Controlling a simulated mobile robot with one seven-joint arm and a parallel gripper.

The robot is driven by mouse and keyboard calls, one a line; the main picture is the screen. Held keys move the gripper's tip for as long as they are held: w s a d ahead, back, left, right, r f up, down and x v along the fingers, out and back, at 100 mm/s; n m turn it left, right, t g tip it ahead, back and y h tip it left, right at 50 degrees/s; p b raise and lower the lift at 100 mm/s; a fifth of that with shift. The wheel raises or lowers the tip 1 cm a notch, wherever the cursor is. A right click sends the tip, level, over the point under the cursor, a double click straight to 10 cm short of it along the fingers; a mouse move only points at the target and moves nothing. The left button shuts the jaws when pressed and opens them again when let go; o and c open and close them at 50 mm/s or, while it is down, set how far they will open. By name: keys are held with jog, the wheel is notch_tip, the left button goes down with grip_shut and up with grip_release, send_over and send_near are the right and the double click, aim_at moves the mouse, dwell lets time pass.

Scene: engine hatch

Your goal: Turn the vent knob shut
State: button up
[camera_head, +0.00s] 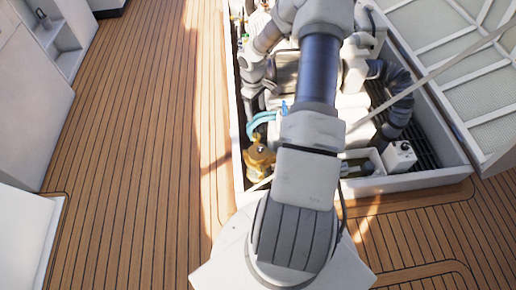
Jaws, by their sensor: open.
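My arm rises from the bottom middle, passes over the open engine hatch and bends left at the top. My gripper (259,101) seems to be the small grey end below the bend, at the left side of the hatch, pointing down with its jaws apart. It is small and partly lost among the engine parts. I see nothing held in it. A brass-coloured fitting (260,160) stands nearer, below the gripper in the picture. A white box (400,158) with a small dark knob (404,146) on top sits at the hatch's right front. I cannot tell which part is the vent knob.
The hatch's white rim (420,181) surrounds the engine. A light-blue hose (262,120) lies near the gripper, and a thick grey hose (398,95) curves at right. The raised hatch lid (460,70) and a slanting strut are at right. The wooden deck (140,130) at left is clear.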

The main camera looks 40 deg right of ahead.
send_over(260, 148)
notch_tip(260, 148, down, 7)
jog(key=shift+y, duration=0.3)
notch_tip(260, 148, down, 17)
jog(key=b, duration=0.6)
jog(key=shift+s, duration=0.1)
grip_shut()
